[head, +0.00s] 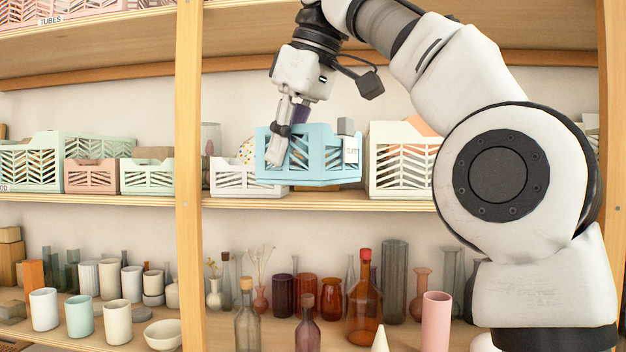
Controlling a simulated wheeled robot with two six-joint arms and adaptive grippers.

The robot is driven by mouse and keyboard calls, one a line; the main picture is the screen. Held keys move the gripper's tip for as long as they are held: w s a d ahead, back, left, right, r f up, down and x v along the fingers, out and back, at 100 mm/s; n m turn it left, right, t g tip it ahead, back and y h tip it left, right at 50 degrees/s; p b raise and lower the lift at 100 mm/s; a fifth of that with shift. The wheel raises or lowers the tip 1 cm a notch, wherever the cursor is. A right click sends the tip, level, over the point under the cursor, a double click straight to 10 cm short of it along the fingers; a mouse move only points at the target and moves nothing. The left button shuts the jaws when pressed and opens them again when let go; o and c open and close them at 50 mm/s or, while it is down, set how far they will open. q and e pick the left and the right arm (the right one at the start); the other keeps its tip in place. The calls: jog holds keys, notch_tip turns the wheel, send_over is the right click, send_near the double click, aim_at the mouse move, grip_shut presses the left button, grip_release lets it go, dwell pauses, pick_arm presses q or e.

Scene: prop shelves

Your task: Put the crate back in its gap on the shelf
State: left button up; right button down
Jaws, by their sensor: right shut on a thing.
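The light blue crate (332,164) has slatted cut-out walls, with a grey block and a small white label at its right end. My right gripper (286,138) comes down from above and is shut on the crate's left part, one finger outside the near wall. The crate hangs slightly tilted in front of the middle shelf (330,202), its bottom a little above the shelf's front edge in the picture. The crate hides part of the gap between a low white crate (240,184) and a taller white crate (396,172). My left gripper is out of view.
The blue crate's left side overlaps the low white crate in the picture. A wooden upright (188,120) stands to the left. The upper shelf (260,50) is above. Bottles, including an orange one (364,305), and vases crowd the lower shelf.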

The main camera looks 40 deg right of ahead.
jog(key=w+d+p, duration=0.2)
jog(key=p, duration=0.2)
jog(key=w+d+p, duration=0.2)
jog(key=d+p, duration=0.1)
jog(key=w+d+r+p, duration=0.1)
jog(key=w+d+p, duration=0.1)
jog(key=d+p, duration=0.1)
jog(key=shift+w+d+p, duration=0.2)
jog(key=shift+w+p, duration=0.05)
jog(key=shift+p, duration=0.55)
jog(key=w+d+p, duration=0.2)
jog(key=d, duration=0.1)
jog(key=w+d+p, duration=0.1)
jog(key=shift+w+d+f, duration=0.2)
jog(key=shift+w+f, duration=0.15)
jog(key=shift+f, duration=0.05)
jog(key=f, duration=0.3)
jog(key=shift+w+d+f, duration=0.2)
jog(key=shift+f, duration=0.05)
jog(key=shift+s+f, duration=0.15)
jog(key=shift+a, duration=0.1)
jog(key=shift+f, duration=0.1)
jog(key=c, duration=1.3)
grip_release()
